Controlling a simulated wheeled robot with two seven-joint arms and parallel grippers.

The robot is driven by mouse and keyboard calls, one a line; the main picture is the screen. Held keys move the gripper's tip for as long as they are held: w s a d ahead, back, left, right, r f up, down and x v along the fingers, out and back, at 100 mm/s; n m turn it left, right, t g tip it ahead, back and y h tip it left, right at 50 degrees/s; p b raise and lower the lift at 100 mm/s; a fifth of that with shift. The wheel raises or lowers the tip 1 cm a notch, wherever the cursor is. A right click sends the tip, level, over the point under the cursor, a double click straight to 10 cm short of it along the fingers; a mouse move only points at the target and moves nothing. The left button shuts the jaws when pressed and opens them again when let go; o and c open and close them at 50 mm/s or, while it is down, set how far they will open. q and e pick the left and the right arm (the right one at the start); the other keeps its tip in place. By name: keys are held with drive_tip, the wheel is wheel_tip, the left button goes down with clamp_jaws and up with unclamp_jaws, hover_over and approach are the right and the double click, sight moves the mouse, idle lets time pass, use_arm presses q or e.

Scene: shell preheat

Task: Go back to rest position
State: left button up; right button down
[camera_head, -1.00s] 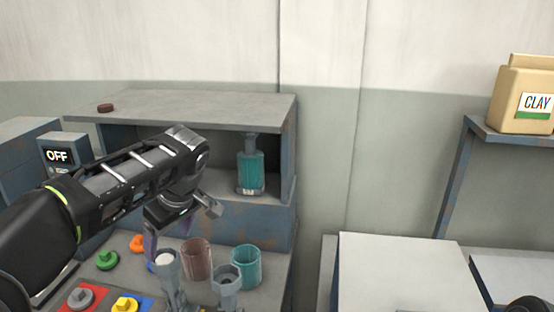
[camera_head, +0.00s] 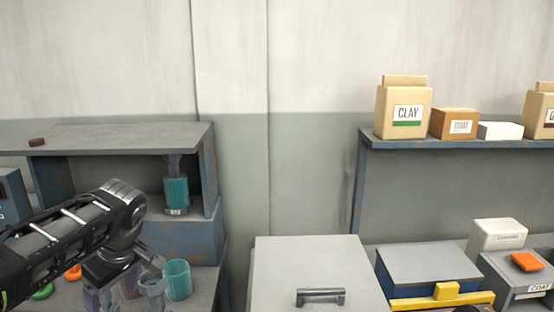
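My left arm comes in from the left edge. Its gripper (camera_head: 128,277) points down over the left bench, in front of the cylinders there, and its fingers are too hard to make out to tell open from shut. A teal cylinder (camera_head: 178,280) stands on the bench just right of it. A teal canister (camera_head: 176,193) stands upright on the shelf behind, apart from the gripper.
A grey box with a dark handle (camera_head: 320,297) stands at the bottom centre. A blue-grey box (camera_head: 428,276) with a yellow part (camera_head: 446,291) is to its right. The right shelf (camera_head: 450,146) holds a clay bag (camera_head: 403,110) and boxes. The wall between the shelves is bare.

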use_arm(q)
drive_tip(key=s+d+f+m+g+h, duration=0.1)
drive_tip(key=d+f+m+h, duration=0.15)
drive_tip(key=d+f, duration=0.75)
drive_tip(key=s+d+f+m+h, duration=0.15)
drive_tip(key=f+m, duration=0.25)
drive_tip(key=f, duration=1.5)
drive_tip(key=s+d+f+m+h, duration=0.2)
drive_tip(key=s+d+f, duration=0.3)
drive_tip(key=s+f, duration=0.5)
drive_tip(key=s+d+f+m+h, duration=0.1)
drive_tip(key=s+d+f+h, duration=0.1)
drive_tip(key=s+d+f, duration=0.65)
drive_tip(key=shift+s+r+m, duration=0.25)
drive_tip(key=shift+r+m, duration=0.25)
drive_tip(key=shift+s+r+m, duration=0.25)
drive_tip(key=shift+r+m, duration=0.2)
